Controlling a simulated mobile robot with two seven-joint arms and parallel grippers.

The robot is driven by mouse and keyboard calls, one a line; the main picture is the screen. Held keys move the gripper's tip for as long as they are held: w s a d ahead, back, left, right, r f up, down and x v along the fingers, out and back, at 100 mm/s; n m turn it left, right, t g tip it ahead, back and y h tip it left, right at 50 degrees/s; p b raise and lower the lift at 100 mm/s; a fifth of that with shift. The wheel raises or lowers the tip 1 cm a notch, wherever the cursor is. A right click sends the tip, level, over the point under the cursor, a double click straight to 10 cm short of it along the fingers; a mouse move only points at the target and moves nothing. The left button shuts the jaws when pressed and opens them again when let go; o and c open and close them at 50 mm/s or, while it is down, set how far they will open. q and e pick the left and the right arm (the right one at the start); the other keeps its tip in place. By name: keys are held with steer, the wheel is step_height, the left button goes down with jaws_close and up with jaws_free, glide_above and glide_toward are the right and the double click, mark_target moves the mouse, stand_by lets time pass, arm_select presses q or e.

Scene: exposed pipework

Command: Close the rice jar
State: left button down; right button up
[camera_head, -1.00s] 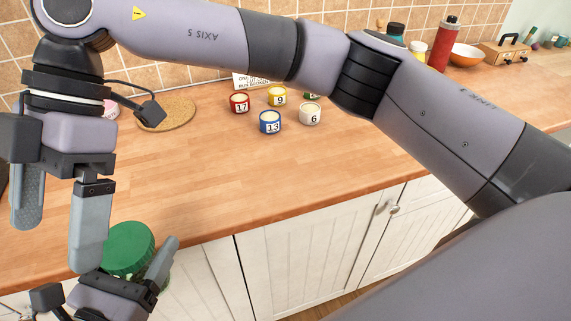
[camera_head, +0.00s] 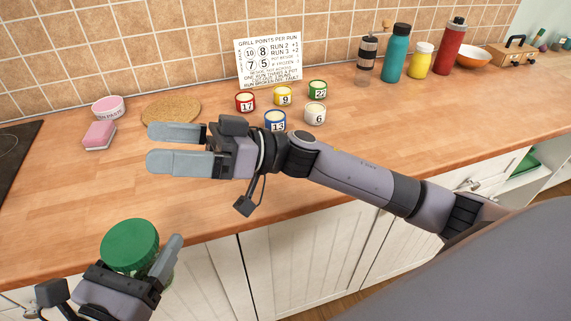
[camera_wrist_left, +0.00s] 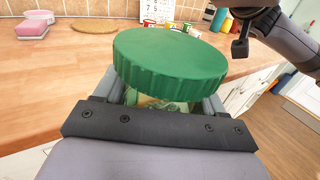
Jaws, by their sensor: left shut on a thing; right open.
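The rice jar has a broad green ribbed lid (camera_head: 130,245) on its mouth, near the counter's front edge at the lower left. The lid (camera_wrist_left: 170,57) fills the middle of the left wrist view. Below it, a little of the see-through jar (camera_wrist_left: 160,104) shows pale contents. I cannot tell whether the lid is fully tight. My left gripper (camera_head: 138,266) is shut around the jar below the lid, one finger showing on the right. My right gripper (camera_head: 152,147) is open and empty, fingers pointing left, above the counter beyond the jar.
On the wooden counter (camera_head: 60,190) stand several numbered pots, including a blue one (camera_head: 275,119), near a sign (camera_head: 268,60). A pink sponge (camera_head: 99,134), a pink-rimmed bowl (camera_head: 108,107) and a cork mat (camera_head: 171,110) lie behind. Bottles, including a teal one (camera_head: 395,53), stand back right.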

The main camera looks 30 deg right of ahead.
steer(key=d+f+m+t+h, duration=0.5)
steer(key=d+f+m+t, duration=0.3)
steer(key=f+m, duration=0.15)
arm_select(q)
steer(key=shift+r, duration=0.1)
arm_select(e)
steer(key=s+a+f+g+y, duration=0.3)
steer(key=s+a+f+g, duration=0.15)
steer(key=s+a, duration=0.7)
steer(key=w+d+f+m+t+h, duration=0.15)
steer(key=f+h, duration=0.35)
steer(key=f, duration=0.5)
steer(key=w+d+f+m+t+h, duration=0.1)
steer(key=w+f+m+h, duration=0.15)
steer(key=f+h, duration=0.45)
steer(key=s+d+f+n+h, duration=0.1)
steer(key=s+d+f+h, duration=0.2)
steer(key=d, duration=0.6)
steer(key=s+d+f+n+t+h, duration=0.1)
steer(key=s+d+f+n+h, duration=0.1)
steer(key=d, duration=0.7)
steer(key=shift+s+d+f+h, duration=0.35)
steer(key=shift+s+f+h, duration=0.05)
steer(key=shift+s+f, duration=0.4)
